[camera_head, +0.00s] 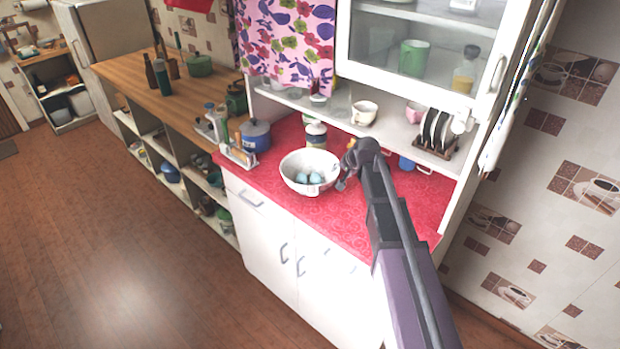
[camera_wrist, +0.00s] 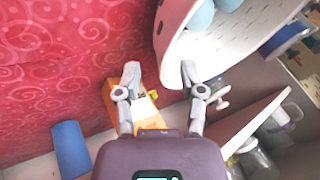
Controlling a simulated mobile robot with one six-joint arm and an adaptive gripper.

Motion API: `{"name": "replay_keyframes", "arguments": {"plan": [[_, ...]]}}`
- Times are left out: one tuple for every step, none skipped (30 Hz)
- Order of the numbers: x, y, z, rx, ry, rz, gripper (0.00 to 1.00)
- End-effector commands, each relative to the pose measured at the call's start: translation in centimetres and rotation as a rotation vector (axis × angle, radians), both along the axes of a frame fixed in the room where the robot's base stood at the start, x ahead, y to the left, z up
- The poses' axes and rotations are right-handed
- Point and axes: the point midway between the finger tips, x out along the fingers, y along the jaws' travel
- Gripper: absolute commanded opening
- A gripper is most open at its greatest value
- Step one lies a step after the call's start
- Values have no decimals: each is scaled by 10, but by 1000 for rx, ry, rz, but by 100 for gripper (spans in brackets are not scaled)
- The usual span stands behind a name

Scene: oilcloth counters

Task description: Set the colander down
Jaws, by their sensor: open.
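The colander (camera_head: 303,161) is a white bowl standing upright on the red-patterned counter (camera_head: 347,223), with blue egg-like things (camera_head: 310,179) inside. In the wrist view the colander (camera_wrist: 233,45) fills the upper right, with small holes in its inner wall. My gripper (camera_head: 344,181) is at the colander's right side in the head view. In the wrist view my gripper (camera_wrist: 161,72) is open, its two fingers apart on either side of the near edge of the colander's wall. Whether a finger touches the wall I cannot tell.
A blue pot (camera_head: 256,136) and a jar (camera_head: 316,135) stand behind the colander. A plate rack (camera_head: 436,135) is at the right. In the wrist view an orange box (camera_wrist: 117,103) and a blue cylinder (camera_wrist: 70,148) lie near my gripper. The counter's front right is clear.

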Motion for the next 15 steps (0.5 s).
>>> {"name": "replay_keyframes", "arguments": {"plan": [[0,0,0,0,0,0,52],[0,0,0,0,0,0,52],[0,0,0,0,0,0,52],[0,0,0,0,0,0,52],[0,0,0,0,0,0,52],[0,0,0,0,0,0,52],[0,0,0,0,0,0,52],[0,0,0,0,0,0,52],[0,0,-1,0,0,0,52],[1,0,-2,0,0,0,52],[1,0,-2,0,0,0,52],[2,1,-4,0,0,0,52],[2,1,-6,0,0,0,52],[3,2,-7,0,0,0,52],[4,3,-10,0,0,0,52]]}}
